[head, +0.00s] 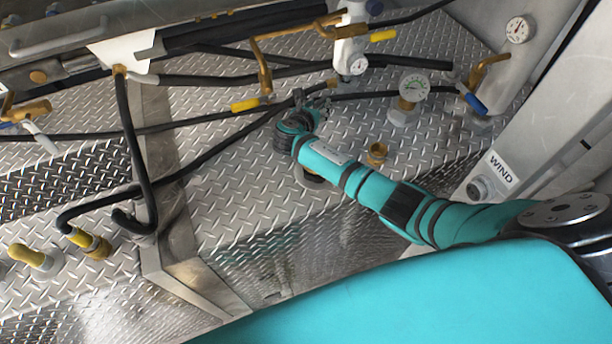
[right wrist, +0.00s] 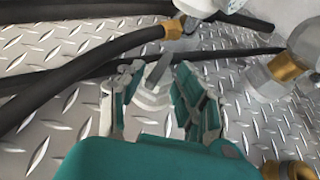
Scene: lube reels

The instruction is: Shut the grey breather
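The only grey fitting at my right gripper, which I take to be the grey breather, shows in the right wrist view as a pale grey body with a flat grey lever (right wrist: 158,68). A hose with a brass end runs in just behind it. My right gripper (right wrist: 156,84) is open there, with one finger on each side of the grey fitting; I cannot tell whether either finger touches it. In the head view my right gripper (head: 312,100) is small beside the dark hoses, and the fitting is mostly hidden. My left gripper is not in view.
Black hoses (head: 215,132) cross the diamond plate around my right gripper. A brass fitting (head: 377,152) stands beside my forearm. The plate below left of my wrist is clear.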

